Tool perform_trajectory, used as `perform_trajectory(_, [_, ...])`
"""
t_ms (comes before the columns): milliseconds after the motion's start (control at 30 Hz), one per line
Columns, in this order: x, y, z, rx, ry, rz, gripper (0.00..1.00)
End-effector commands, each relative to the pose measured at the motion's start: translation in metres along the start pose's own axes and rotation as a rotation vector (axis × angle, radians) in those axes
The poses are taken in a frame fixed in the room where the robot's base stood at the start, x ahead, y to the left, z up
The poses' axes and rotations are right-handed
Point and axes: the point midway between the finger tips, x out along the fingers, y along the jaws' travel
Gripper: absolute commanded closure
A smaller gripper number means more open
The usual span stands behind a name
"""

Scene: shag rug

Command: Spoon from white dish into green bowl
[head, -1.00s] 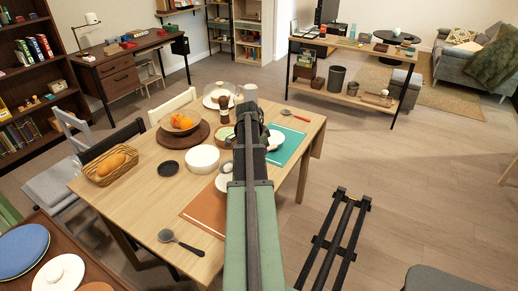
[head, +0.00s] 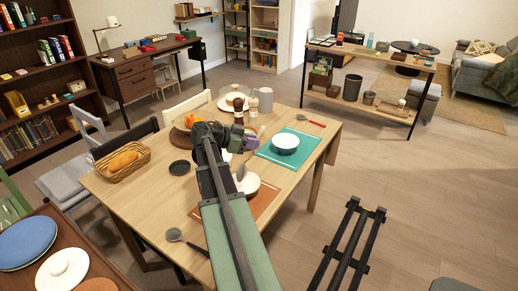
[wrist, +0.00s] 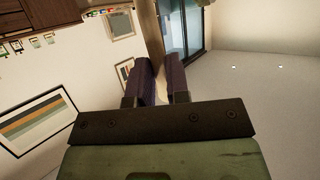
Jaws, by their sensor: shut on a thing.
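My gripper (head: 246,142), with dark purple fingers (wrist: 162,85), is shut on a spoon (head: 241,171) above the table. The spoon's grey head hangs below the fingers, and its pale handle seems to rise behind them. A sliver of something pale shows between the fingers in the wrist view. A white dish (head: 250,187) lies below the spoon on the orange mat, partly covered by my arm. The green bowl cannot be made out; my arm and gripper cover the middle of the table.
A white bowl (head: 285,143) stands on the teal mat (head: 300,150), with a red spoon (head: 311,120) behind it. A pepper mill (head: 238,108) and a white mill (head: 253,104) stand at the back.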

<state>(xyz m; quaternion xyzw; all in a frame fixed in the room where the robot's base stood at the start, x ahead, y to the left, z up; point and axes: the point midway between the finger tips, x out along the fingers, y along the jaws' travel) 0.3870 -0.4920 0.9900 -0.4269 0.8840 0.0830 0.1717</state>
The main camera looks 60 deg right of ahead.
Motion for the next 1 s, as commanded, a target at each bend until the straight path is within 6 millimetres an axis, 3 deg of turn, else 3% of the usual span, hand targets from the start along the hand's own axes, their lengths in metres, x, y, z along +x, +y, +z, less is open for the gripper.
perform_trajectory(133, [0.013,0.0,-0.003,0.002,-0.122,0.003,1.0])
perform_trajectory(800, [0.091,-0.001,0.018,0.003,-0.812,0.003,1.0])
perform_trajectory(1000, [0.103,0.0,0.022,0.001,-0.934,0.001,1.0])
